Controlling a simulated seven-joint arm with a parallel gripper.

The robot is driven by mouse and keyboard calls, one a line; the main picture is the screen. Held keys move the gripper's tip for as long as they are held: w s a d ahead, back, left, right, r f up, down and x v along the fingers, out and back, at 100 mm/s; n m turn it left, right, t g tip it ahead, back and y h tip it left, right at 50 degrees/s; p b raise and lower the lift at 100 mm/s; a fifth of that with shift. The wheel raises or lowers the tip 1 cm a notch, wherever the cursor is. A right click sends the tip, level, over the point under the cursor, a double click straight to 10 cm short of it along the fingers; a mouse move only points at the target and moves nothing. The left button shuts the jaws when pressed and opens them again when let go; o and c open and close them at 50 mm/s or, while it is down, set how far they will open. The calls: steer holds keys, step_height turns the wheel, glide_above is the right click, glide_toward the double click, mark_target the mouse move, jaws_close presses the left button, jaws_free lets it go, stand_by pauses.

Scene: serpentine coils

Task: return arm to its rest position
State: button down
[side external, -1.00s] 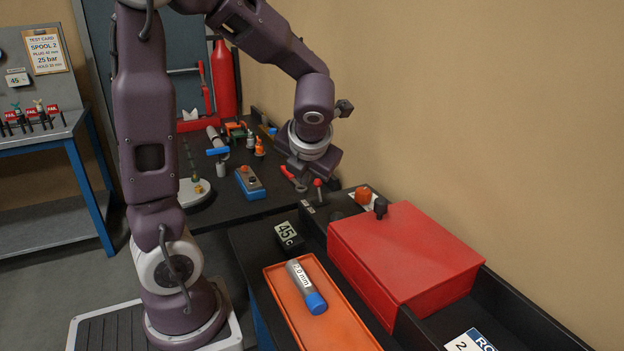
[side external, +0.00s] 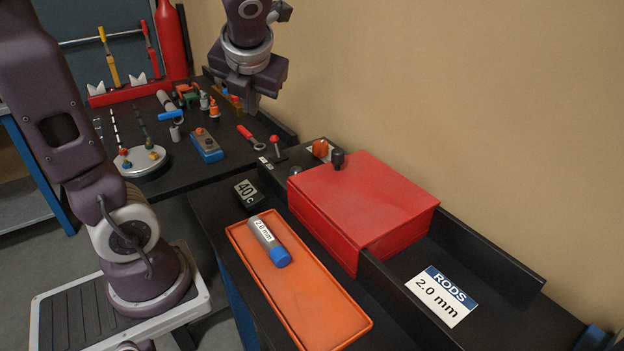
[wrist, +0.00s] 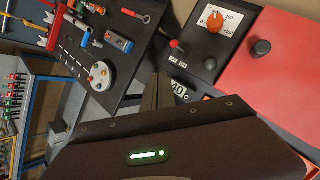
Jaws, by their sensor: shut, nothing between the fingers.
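My gripper (side external: 252,102) hangs in the air at the top of the side external view, over the far end of the work area and near the tan wall. Its fingers are together with nothing between them. In the wrist view the fingertips (wrist: 158,92) show closed, above the dark bench beside the 40 C display. The gripper touches nothing that I can see.
An orange tray (side external: 318,312) holds a 2.0 mm rod tube (side external: 266,238). Behind it stand a red-lidded box (side external: 365,205), a 40 C display (side external: 248,193) and a red-tipped lever (side external: 275,143). The black bench behind carries a blue control box (side external: 206,145), a round white stand (side external: 140,162) and several tools.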

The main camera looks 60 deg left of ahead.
steer(key=s+d+f+n+t+h, duration=0.1)
steer(key=s+d+n+h, duration=0.2)
steer(key=n, duration=1.1)
steer(key=s+d+f+n+t+h, duration=0.1)
steer(key=s+d+n+h, duration=0.3)
steer(key=s+d+n, duration=0.4)
steer(key=d+n+t, duration=0.1)
steer(key=d+n, duration=0.5)
steer(key=shift+f, duration=0.2)
steer(key=shift+w+a, duration=0.1)
